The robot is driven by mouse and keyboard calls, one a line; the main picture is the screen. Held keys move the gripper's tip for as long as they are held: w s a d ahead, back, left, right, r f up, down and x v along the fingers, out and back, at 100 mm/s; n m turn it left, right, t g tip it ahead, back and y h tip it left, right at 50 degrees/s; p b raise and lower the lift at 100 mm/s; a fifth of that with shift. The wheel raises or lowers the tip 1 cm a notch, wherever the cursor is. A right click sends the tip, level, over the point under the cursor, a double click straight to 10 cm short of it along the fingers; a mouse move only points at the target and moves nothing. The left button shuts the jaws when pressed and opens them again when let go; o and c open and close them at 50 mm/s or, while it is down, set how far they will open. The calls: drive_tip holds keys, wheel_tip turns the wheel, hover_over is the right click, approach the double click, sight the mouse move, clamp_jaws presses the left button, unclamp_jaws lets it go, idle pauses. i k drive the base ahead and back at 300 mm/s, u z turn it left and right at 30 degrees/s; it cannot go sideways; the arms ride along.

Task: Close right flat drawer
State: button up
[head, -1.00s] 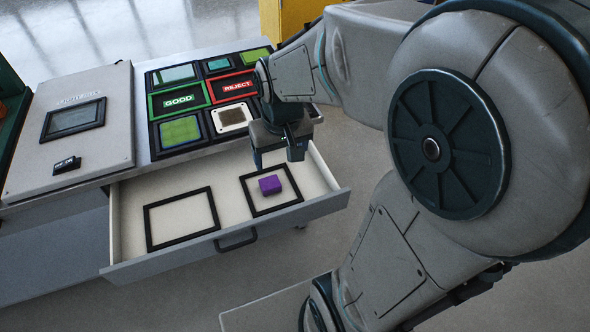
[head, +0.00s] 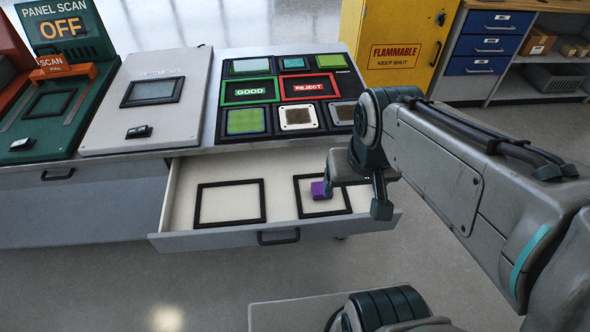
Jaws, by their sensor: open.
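The right flat drawer (head: 232,241) is pulled out from the grey workbench, its front panel toward me. Its dark handle (head: 278,237) sits in the middle of the front. Inside lie two black square frames, a left one (head: 197,205) that is empty and a right one (head: 303,212) with a purple block (head: 319,191) in it. My gripper (head: 355,197) is open above the right part of the drawer, near its front edge. Its fingers point down and partly hide the right frame and block. I cannot tell whether a finger touches the block.
A left drawer (head: 90,207) is shut. On the bench top stand a green panel scan station (head: 75,95), a grey scanner box (head: 185,75) and a GOOD/REJECT board (head: 260,117). A yellow flammable cabinet (head: 390,25) and blue drawers (head: 490,45) stand behind.

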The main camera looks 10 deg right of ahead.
sight(263, 197)
drive_tip(key=u, duration=1)
drive_tip(key=k, duration=0.85)
drive_tip(key=z, duration=1)
drive_tip(key=i, duration=0.5)
drive_tip(key=u, duration=0.05)
